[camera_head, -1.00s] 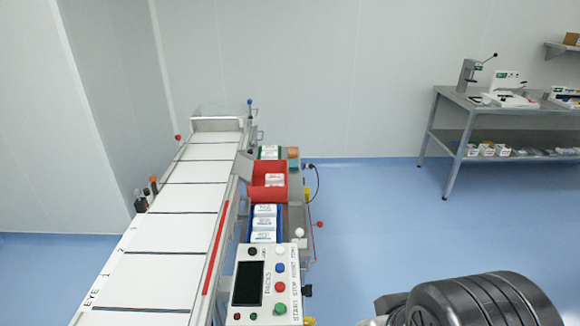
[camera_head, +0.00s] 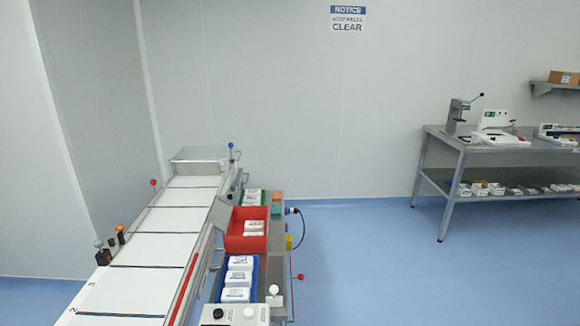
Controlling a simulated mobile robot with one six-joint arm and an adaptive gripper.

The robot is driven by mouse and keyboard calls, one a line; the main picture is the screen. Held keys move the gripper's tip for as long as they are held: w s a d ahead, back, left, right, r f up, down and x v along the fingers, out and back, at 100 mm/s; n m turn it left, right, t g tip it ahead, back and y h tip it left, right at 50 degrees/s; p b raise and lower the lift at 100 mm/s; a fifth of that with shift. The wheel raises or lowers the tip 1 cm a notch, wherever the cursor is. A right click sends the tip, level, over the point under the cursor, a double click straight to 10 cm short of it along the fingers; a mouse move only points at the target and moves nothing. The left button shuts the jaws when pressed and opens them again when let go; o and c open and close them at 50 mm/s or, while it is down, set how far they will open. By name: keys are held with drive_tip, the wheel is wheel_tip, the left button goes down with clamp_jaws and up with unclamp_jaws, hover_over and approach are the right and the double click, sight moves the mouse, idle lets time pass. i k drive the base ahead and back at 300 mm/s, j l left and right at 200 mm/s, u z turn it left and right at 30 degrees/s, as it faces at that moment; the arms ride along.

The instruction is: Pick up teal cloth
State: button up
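A small teal patch (camera_head: 276,210) shows just below an orange block (camera_head: 277,197), at the far right of the side shelf beside the conveyor. It is too small to tell for certain whether it is a cloth. No other teal cloth shows clearly. My gripper is not in view.
The conveyor (camera_head: 153,250) runs along the left. Beside it are a red bin (camera_head: 232,243), a blue tray (camera_head: 209,290) with white packs, and a control box (camera_head: 235,316). A steel bench (camera_head: 440,148) stands at right. The blue floor (camera_head: 400,280) between is clear.

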sight(277, 208)
drive_tip(key=i+l, duration=0.35)
drive_tip(key=i+l+z, duration=0.1)
drive_tip(key=i+l, duration=0.25)
drive_tip(key=i, duration=0.25)
drive_tip(key=i+l, duration=0.3)
drive_tip(key=i, duration=0.15)
drive_tip(key=i+l+z, duration=0.1)
drive_tip(key=i+l, duration=0.25)
drive_tip(key=i, duration=0.15)
drive_tip(key=i+j+u, duration=0.15)
drive_tip(key=i+u, duration=0.3)
drive_tip(key=i, duration=0.2)
drive_tip(key=i+u, duration=0.45)
drive_tip(key=i, duration=0.15)
drive_tip(key=i+l+u, duration=0.3)
drive_tip(key=i+u, duration=0.15)
drive_tip(key=i, duration=0.15)
drive_tip(key=i+u, duration=0.15)
drive_tip(key=i, duration=0.15)
